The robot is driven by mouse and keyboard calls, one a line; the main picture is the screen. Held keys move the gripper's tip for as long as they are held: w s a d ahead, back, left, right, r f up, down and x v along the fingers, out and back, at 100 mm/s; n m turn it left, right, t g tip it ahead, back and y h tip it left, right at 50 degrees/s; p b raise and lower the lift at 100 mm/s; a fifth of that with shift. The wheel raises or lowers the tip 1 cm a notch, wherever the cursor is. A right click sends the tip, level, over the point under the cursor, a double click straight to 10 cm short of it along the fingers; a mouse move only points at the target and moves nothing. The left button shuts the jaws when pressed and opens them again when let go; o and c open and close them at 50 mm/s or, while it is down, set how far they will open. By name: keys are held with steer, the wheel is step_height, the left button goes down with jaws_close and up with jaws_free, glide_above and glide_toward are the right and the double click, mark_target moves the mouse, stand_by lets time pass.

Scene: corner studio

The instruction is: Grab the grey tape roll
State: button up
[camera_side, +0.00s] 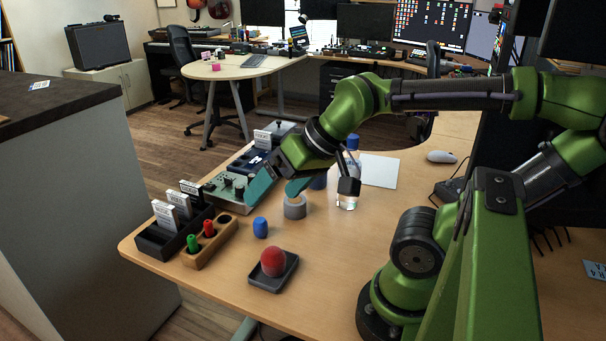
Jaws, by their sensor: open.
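The grey tape roll (295,210) lies flat on the wooden table, near the middle of the view. My gripper (277,190) hangs from my green arm above and to the left of the roll. Its two teal fingers are spread apart with nothing between them. The right finger's tip is just above the roll's upper rim and covers part of it. I cannot tell whether that finger touches the roll.
A red ball (273,262) sits in a dark tray (287,279). A wooden holder (203,254) is at left.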

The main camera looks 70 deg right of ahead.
steer(key=w+d+f+m+g+h, duration=0.3)
steer(key=w+d, duration=0.4)
steer(key=d, duration=0.6)
steer(key=n+g, duration=0.2)
steer(key=g, duration=0.2)
glide_toward(295, 200)
steer(key=shift+y, duration=0.5)
steer(key=shift+s+a+f, duration=0.1)
steer(key=shift+f, duration=1.35)
steer(key=shift+s+a+f, duration=0.1)
steer(key=shift+a+f, duration=0.05)
steer(key=shift+f, duration=1.3)
steer(key=shift+s+a+f, duration=0.1)
steer(key=shift+f, duration=1.4)
steer(key=c, duration=1.1)
steer(key=shift+r, duration=0.15)
